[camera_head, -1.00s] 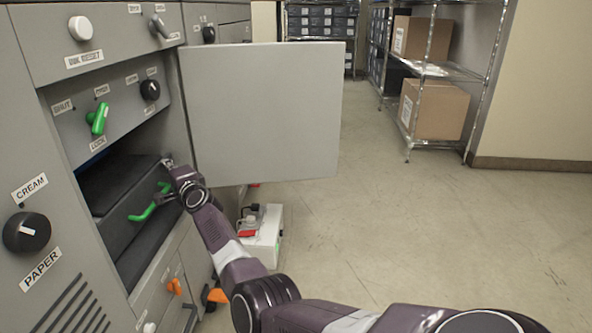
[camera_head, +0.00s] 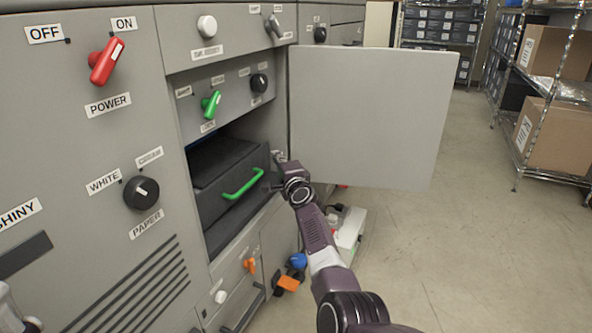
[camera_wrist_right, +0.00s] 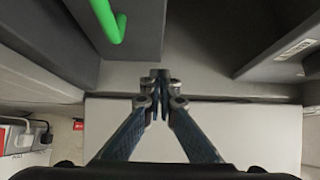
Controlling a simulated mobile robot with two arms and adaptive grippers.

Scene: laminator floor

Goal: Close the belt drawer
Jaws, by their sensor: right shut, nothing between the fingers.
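The belt drawer (camera_head: 228,181) is a dark grey box with a green handle (camera_head: 243,184). It stands out a little from its opening in the grey machine, under a panel with a green lever (camera_head: 211,104). My right gripper (camera_head: 276,178) is shut and empty, just right of the drawer front, between it and the open grey door. In the right wrist view, the closed fingertips (camera_wrist_right: 158,76) point up the picture and the green handle (camera_wrist_right: 107,20) shows at upper left, apart from them. My left gripper (camera_head: 22,324) barely shows at the bottom left edge, mostly cut off.
The grey door (camera_head: 370,118) stands swung open to the right of the drawer opening. A white box (camera_head: 349,232) sits on the floor behind my right arm. Below the drawer are orange and blue knobs (camera_head: 298,261). Open floor lies right, before shelves with cartons (camera_head: 555,140).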

